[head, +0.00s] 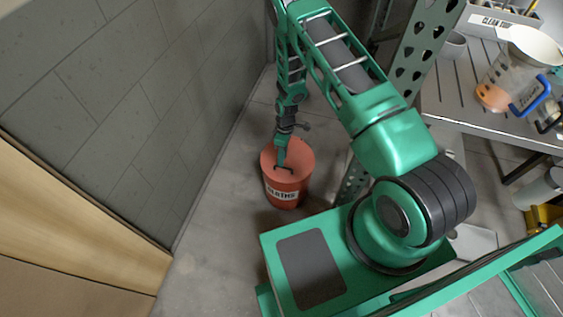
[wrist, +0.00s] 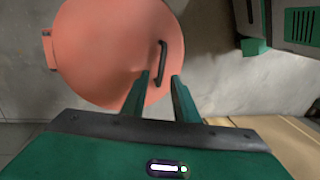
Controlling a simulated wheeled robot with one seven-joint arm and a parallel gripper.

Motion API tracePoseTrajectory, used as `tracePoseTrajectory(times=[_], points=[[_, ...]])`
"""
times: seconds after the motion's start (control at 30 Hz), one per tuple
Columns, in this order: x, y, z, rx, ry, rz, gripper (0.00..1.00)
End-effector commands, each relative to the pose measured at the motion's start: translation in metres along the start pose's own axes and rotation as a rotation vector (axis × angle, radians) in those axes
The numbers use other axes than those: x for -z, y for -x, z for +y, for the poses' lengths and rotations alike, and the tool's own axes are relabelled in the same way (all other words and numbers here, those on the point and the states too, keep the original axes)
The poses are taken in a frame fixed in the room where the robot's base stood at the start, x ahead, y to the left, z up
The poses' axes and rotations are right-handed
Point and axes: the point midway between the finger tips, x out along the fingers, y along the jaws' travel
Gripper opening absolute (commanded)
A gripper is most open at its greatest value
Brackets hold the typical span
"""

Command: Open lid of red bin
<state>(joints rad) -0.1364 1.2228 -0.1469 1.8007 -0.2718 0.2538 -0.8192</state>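The red bin (head: 284,192) stands on the floor beside the tiled wall, with a white label on its front. Its round lid (wrist: 105,45) lies flat on top and looks closed. A dark bar handle (wrist: 162,63) sits near the lid's right edge in the wrist view. My gripper (wrist: 160,78) is over the lid with its two green fingers apart, their tips near the lower end of the handle. In the head view my gripper (head: 284,168) reaches down to the lid. I cannot tell whether the fingers touch the handle.
A grey tiled wall (head: 130,100) runs close on the left of the bin, with a wooden panel (head: 70,240) nearer. On the right, a metal shelf (head: 455,95) holds a jug (head: 508,75) and other containers. Some concrete floor (head: 215,235) is clear in front of the bin.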

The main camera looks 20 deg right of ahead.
Motion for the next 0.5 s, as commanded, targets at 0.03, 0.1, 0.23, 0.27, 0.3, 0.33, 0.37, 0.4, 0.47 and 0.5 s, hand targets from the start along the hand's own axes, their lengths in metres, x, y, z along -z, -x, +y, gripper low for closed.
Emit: tracePoseTrajectory(times=[0.03, 0.1, 0.23, 0.27, 0.3, 0.33, 0.37, 0.4, 0.47, 0.5], points=[[-0.001, -0.009, 0.000, 0.001, -0.001, 0.000, 0.27], [-0.001, -0.017, 0.000, 0.001, -0.001, 0.000, 0.27], [-0.001, -0.027, 0.001, 0.000, -0.002, 0.000, 0.27], [-0.001, -0.029, 0.001, 0.000, -0.002, 0.001, 0.27], [-0.001, -0.030, 0.001, 0.000, -0.002, 0.001, 0.27], [-0.001, -0.031, 0.001, 0.000, -0.002, 0.001, 0.27], [-0.001, -0.032, 0.001, -0.001, -0.002, 0.001, 0.27], [-0.001, -0.032, 0.001, -0.001, -0.002, 0.001, 0.27], [-0.001, -0.032, 0.001, -0.001, -0.002, 0.001, 0.27], [-0.001, -0.032, 0.001, -0.001, -0.002, 0.001, 0.27]])
